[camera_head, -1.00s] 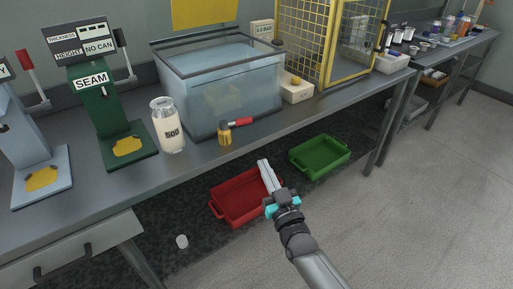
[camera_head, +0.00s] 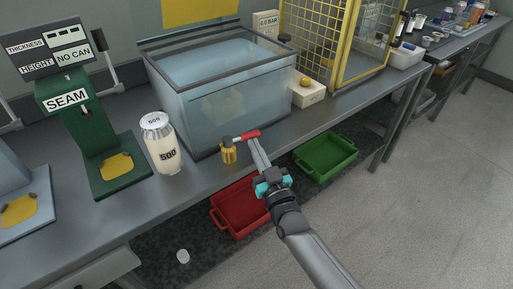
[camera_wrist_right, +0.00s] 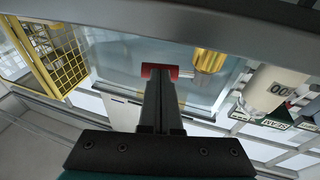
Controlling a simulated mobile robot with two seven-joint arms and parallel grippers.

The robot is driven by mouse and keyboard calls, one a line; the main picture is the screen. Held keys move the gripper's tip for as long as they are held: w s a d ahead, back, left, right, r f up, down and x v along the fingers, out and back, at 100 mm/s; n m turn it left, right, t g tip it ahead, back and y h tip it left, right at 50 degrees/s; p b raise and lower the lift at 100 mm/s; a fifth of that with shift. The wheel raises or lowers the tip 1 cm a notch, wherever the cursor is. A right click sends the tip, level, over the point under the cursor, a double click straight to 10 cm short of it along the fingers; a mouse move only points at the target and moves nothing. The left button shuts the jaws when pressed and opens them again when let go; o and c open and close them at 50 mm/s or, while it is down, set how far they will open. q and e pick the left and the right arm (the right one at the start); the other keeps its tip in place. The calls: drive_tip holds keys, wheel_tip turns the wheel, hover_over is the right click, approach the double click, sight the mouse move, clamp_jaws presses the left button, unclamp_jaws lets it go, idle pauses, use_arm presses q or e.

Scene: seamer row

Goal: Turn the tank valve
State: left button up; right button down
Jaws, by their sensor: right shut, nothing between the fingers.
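The tank valve has a brass body (camera_head: 228,153) and a red lever handle (camera_head: 250,134), which points right along the front of the glass tank (camera_head: 220,98). In the right wrist view the red handle (camera_wrist_right: 148,71) lies across the fingertips, with the brass body (camera_wrist_right: 209,60) to its right. My right gripper (camera_head: 254,143) is shut with nothing between its fingers. Its tips are at the handle, from the front side. I cannot tell whether they touch it. My left gripper is not in view.
A white jar marked 500 (camera_head: 161,146) and a green seam gauge (camera_head: 92,135) stand left of the valve. A white box with a yellow button (camera_head: 308,93) and a yellow cage (camera_head: 345,45) are right. Red (camera_head: 226,222) and green (camera_head: 325,173) crates sit below the bench.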

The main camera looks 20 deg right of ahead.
drive_tip(key=shift+w+d+n+y, duration=0.1)
drive_tip(key=shift+d+n+y, duration=0.05)
drive_tip(key=shift+n+y, duration=0.45)
drive_tip(key=shift+w+d+y+b, duration=0.1)
drive_tip(key=shift+w+y+b, duration=0.05)
drive_tip(key=shift+y+b, duration=0.2)
drive_tip(key=shift+w+d+p, duration=0.15)
drive_tip(key=shift+w+p, duration=0.15)
drive_tip(key=shift+w, duration=0.3)
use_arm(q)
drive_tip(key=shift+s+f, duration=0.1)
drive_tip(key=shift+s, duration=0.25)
use_arm(e)
drive_tip(key=shift+r, duration=0.1)
